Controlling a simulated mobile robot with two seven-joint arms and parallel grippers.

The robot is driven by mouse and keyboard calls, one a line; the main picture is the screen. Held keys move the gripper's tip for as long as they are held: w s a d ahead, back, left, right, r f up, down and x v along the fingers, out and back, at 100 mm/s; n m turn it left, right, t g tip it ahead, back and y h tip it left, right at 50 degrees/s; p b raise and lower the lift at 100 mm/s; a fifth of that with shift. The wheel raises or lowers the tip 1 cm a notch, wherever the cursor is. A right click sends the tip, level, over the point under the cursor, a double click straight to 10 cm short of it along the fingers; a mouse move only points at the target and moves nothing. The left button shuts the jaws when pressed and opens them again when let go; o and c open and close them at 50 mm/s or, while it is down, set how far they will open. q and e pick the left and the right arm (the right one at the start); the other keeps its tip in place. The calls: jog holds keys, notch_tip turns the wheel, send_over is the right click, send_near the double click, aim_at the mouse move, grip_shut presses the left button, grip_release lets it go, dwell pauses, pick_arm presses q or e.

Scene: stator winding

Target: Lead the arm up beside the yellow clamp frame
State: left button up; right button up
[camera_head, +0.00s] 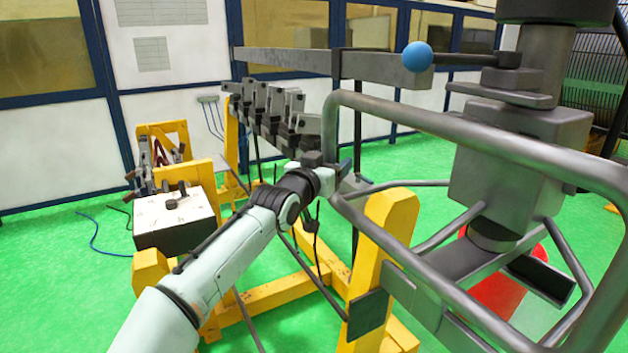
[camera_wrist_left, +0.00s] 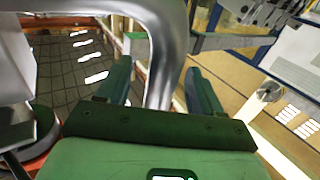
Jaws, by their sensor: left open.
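The yellow clamp frame stands in the middle of the head view, with a thick front post (camera_head: 388,225) and beams along the floor. A row of dark grey clamps (camera_head: 270,108) runs above it at the back left. My left arm reaches in from the lower left, and its gripper (camera_head: 340,178) is at the left side of the grey tubular guard, left of the yellow post's top. In the left wrist view the green fingers (camera_wrist_left: 160,88) are open, with a bent grey tube (camera_wrist_left: 165,50) passing between them. I cannot tell whether they touch it. My right gripper is not in view.
A grey machine head (camera_head: 515,150) with a blue ball knob (camera_head: 417,57) fills the right. A red bin (camera_head: 505,285) stands below it. A white-topped box (camera_head: 172,212) and another yellow stand (camera_head: 165,140) are at left.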

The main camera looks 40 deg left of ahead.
pick_arm(q)
jog(key=s+d+b, duration=0.2)
jog(key=s+b, duration=0.2)
jog(key=s, duration=0.7)
jog(key=shift+s+b, duration=0.15)
jog(key=shift+b, duration=0.15)
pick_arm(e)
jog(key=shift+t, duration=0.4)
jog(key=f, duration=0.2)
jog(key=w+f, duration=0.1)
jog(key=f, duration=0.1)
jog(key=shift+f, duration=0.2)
